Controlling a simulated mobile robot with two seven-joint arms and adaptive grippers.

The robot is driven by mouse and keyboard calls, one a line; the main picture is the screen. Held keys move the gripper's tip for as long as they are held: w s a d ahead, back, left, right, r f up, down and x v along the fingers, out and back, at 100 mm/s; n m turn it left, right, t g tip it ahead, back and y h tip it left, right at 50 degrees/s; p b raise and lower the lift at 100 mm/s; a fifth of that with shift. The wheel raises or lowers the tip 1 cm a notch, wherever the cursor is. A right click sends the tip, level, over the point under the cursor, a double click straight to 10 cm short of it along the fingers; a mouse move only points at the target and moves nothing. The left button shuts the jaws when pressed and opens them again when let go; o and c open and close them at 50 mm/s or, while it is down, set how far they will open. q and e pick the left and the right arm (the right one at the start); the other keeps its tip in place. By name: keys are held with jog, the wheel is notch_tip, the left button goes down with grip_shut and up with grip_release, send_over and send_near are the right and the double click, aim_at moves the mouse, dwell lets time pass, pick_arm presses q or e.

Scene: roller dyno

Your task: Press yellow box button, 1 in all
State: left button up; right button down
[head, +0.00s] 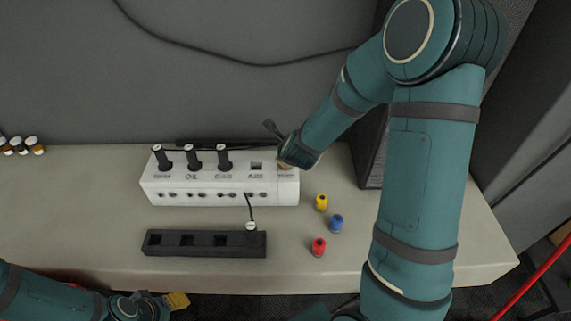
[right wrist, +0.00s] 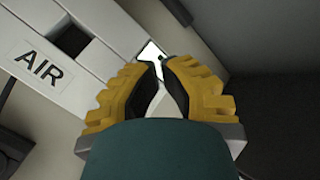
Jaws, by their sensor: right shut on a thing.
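A white control box (head: 220,190) stands on the bench with several black levers and an AIR label (right wrist: 42,65) near its right end. My right gripper (right wrist: 163,68) is at that end, its yellow fingertips close together and shut on a small pale piece (right wrist: 155,100), mostly hidden between the fingers. A small yellow cap-like piece (head: 321,202) stands on the bench right of the box. I cannot make out a yellow button on the box. My left gripper (head: 165,300) is low at the front edge.
A blue piece (head: 336,223) and a red piece (head: 318,247) stand near the yellow one. A black strip with square openings (head: 172,240) lies before the box. Small orange-brown bottles (head: 20,146) stand far left.

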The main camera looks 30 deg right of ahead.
jog(key=shift+f+b, duration=0.3)
jog(key=shift+b, duration=0.05)
jog(key=shift+f+b, duration=0.45)
jog(key=shift+b, duration=0.1)
dwell(0.8)
jog(key=shift+r, duration=0.1)
jog(key=shift+r+p, duration=0.55)
jog(key=shift+r, duration=0.2)
jog(key=shift+r+p, duration=1.95)
jog(key=shift+r, duration=0.65)
jog(key=shift+f, duration=0.1)
